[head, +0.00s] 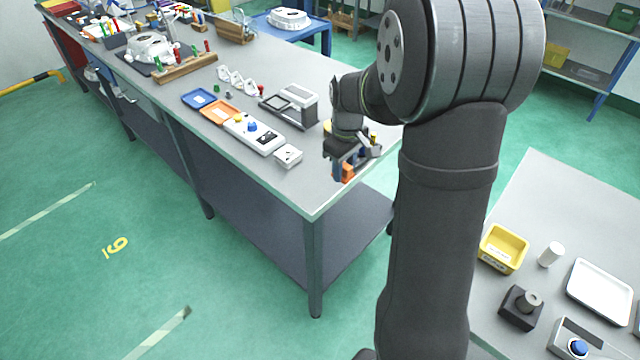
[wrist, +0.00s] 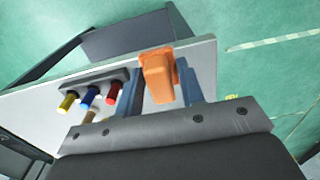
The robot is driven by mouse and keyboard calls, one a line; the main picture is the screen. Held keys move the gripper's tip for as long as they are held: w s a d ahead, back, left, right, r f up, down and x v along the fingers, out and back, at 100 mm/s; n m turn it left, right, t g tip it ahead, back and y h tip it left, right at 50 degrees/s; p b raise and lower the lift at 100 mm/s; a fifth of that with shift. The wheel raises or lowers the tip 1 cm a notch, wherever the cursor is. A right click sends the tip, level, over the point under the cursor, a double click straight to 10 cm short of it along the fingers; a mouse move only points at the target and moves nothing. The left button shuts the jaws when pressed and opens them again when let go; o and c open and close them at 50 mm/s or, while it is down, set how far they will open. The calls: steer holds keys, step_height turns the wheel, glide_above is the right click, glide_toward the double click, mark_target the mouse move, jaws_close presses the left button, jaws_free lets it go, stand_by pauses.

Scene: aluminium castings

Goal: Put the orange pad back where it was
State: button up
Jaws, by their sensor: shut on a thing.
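The orange pad (wrist: 159,78) is a small block between the blue fingers of my gripper (wrist: 160,88) in the wrist view. My gripper is shut on it. In the head view my gripper (head: 346,164) is over the near right corner of the long grey workbench, and the orange pad (head: 347,173) shows low between its fingers. I cannot tell whether the pad touches the bench top. A dark rack (wrist: 95,88) with yellow, blue and red ended pieces stands beside my gripper in the wrist view; in the head view my gripper mostly hides it.
The long workbench (head: 290,188) carries a grey framed device (head: 290,104), a white box with buttons (head: 253,134), a small white box (head: 288,155), blue (head: 200,98) and orange (head: 219,112) trays. A second table (head: 560,220) at right holds a yellow bin (head: 503,249).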

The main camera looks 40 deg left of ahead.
glide_above(320, 192)
step_height(320, 192, down, 4)
steer(key=shift+r, duration=0.1)
steer(key=shift+f, duration=2)
steer(key=shift+f, duration=0.1)
steer(key=o, duration=1)
steer(key=shift+c, duration=0.2)
step_height(320, 192, up, 12)
